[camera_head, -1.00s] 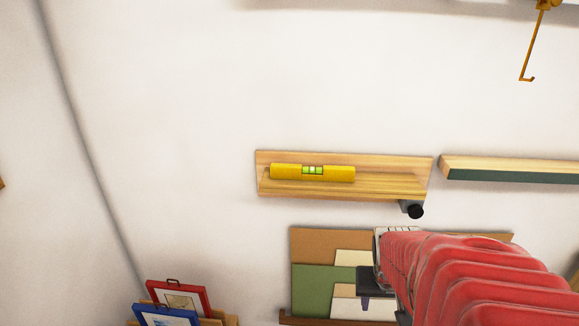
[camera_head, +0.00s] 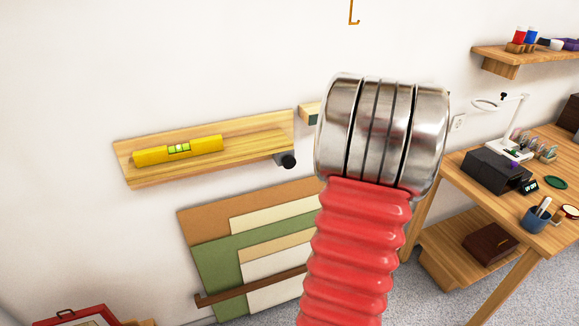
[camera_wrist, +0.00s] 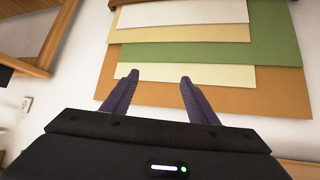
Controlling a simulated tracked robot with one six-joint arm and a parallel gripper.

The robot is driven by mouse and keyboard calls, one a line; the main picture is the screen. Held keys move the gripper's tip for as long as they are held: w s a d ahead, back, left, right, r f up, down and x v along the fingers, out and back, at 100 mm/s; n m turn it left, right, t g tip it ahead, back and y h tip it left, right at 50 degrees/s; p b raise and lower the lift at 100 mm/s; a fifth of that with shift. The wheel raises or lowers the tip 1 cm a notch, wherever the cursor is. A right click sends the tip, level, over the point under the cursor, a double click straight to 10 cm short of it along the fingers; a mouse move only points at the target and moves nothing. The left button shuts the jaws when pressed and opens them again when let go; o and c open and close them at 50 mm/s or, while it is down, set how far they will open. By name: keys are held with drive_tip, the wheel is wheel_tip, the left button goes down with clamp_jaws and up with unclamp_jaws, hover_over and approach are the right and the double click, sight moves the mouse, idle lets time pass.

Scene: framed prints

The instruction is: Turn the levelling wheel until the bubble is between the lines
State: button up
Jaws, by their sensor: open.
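The yellow spirit level (camera_head: 178,150) lies on a wooden wall shelf (camera_head: 258,143) in the head view. Its green vial (camera_head: 178,148) shows dark lines, but it is too small to tell exactly where the bubble sits. The levelling wheel (camera_head: 288,161) is a small black knob under the shelf's right end. My gripper (camera_wrist: 157,77) shows in the wrist view, with two dark purple fingers apart and nothing between them. It points toward the coloured boards; the wheel is not in that view. In the head view the gripper is hidden, and my arm stands right of the wheel.
Several coloured boards (camera_head: 215,240) lean in a wall rack below the shelf; they also show in the wrist view (camera_wrist: 265,50). A wooden workbench (camera_head: 478,192) with tools stands at the right. Framed prints (camera_head: 80,316) are at the lower left. The wall above the shelf is bare.

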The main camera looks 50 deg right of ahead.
drive_tip(key=w+r+t+h, duration=0.1)
drive_tip(key=w+r+t, duration=0.4)
drive_tip(key=n+t, duration=0.1)
drive_tip(key=t, duration=0.3)
approach(290, 165)
drive_tip(key=v, duration=0.5)
drive_tip(key=shift+w+a+f+h, duration=0.15)
drive_tip(key=shift+f+h, duration=0.2)
drive_tip(key=shift+h, duration=0.05)
drive_tip(key=shift+w, duration=0.1)
drive_tip(key=x, duration=1.3)
drive_tip(key=shift+w+d, duration=0.2)
drive_tip(key=shift+w, duration=0.1)
drive_tip(key=c, duration=1.1)
